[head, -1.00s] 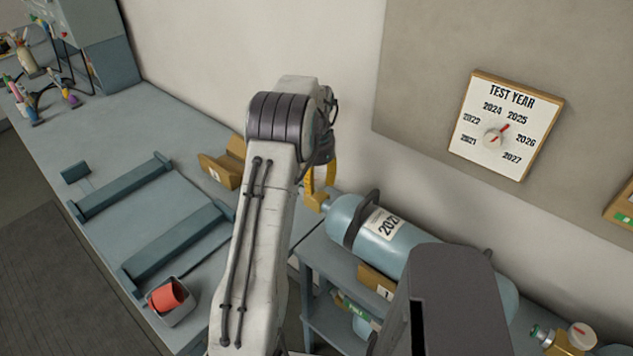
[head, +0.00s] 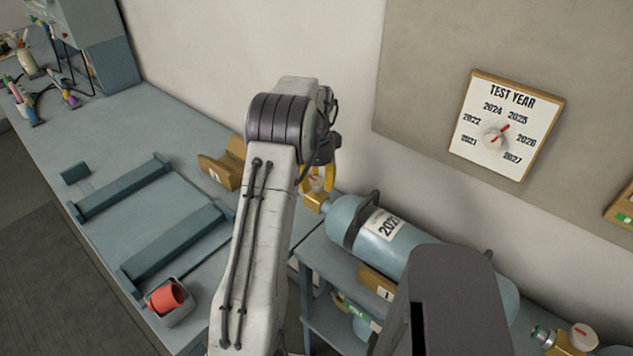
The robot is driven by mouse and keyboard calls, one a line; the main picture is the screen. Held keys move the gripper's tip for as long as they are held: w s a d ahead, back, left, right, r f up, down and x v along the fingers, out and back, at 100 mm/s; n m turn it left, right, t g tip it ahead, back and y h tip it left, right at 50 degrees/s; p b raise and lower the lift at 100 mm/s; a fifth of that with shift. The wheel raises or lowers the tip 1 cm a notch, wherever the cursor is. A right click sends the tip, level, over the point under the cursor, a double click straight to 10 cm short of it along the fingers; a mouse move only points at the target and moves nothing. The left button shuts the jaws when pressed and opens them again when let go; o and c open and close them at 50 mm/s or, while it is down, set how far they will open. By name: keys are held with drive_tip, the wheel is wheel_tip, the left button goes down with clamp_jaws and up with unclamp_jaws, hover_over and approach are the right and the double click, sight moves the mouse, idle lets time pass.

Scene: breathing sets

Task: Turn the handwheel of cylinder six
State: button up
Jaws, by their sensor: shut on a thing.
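A pale blue gas cylinder (head: 385,242) lies on its side on the rack, with a label that starts with 202. Its brass valve (head: 315,201) points left toward my arm. My gripper (head: 318,184), with yellow fingers, is at the valve end and is shut on the handwheel there. The fingers and my wrist hide most of the handwheel. I cannot read a cylinder number six anywhere. A second cylinder's valve with a white and red handwheel (head: 583,336) shows at the lower right.
A TEST YEAR dial board (head: 507,125) hangs on the wall, its red pointer aimed up and right. The blue-grey bench (head: 130,130) at left holds a wooden block (head: 222,165), an empty cradle (head: 180,243) and a tray with a red cup (head: 166,296).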

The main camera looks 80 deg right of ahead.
sight(316, 181)
drive_tip(key=shift+a+f, duration=0.1)
drive_tip(key=shift+f, duration=0.05)
drive_tip(key=o, duration=1.2)
wheel_tip(316, 181, up, 12)
idle(1.0)
